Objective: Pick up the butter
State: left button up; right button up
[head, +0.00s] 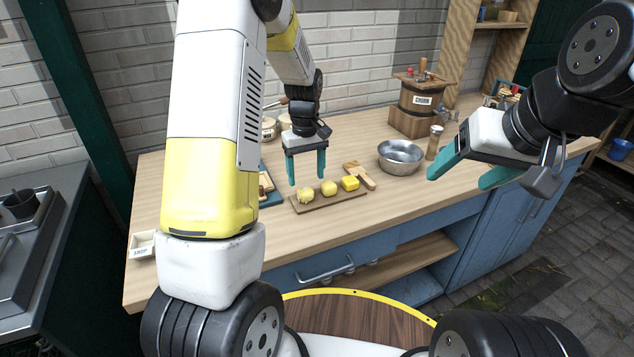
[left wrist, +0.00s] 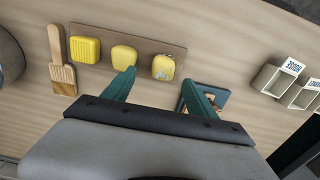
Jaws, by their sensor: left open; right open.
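Three yellow lumps that look like butter lie in a row on a small wooden board (head: 330,202): a rough, pale-flecked one (head: 305,196) at left, a smooth rounded one (head: 328,188) in the middle and a squarer block (head: 350,183) at right. In the left wrist view the order is reversed: ridged block (left wrist: 86,50), smooth lump (left wrist: 124,58), flecked lump (left wrist: 163,67). My left gripper (head: 306,175) is open and empty, pointing down above the board's left end, near the flecked lump. My right gripper (head: 458,179) is open and empty, over the counter's right front.
A wooden paddle (head: 360,174) lies beside the board. A metal bowl (head: 400,157), a wooden shaker (head: 434,143) and a churn (head: 421,97) stand to the right. A blue-edged tray (head: 270,193) lies left of the board. A small labelled box (head: 143,244) sits at the counter's left end.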

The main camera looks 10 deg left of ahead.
aim_at(305, 189)
pick_arm(q)
jog(key=f, duration=0.6)
jog(key=shift+s+a, duration=0.1)
jog(key=shift+s, duration=0.25)
jog(key=shift+r, duration=0.1)
grip_shut()
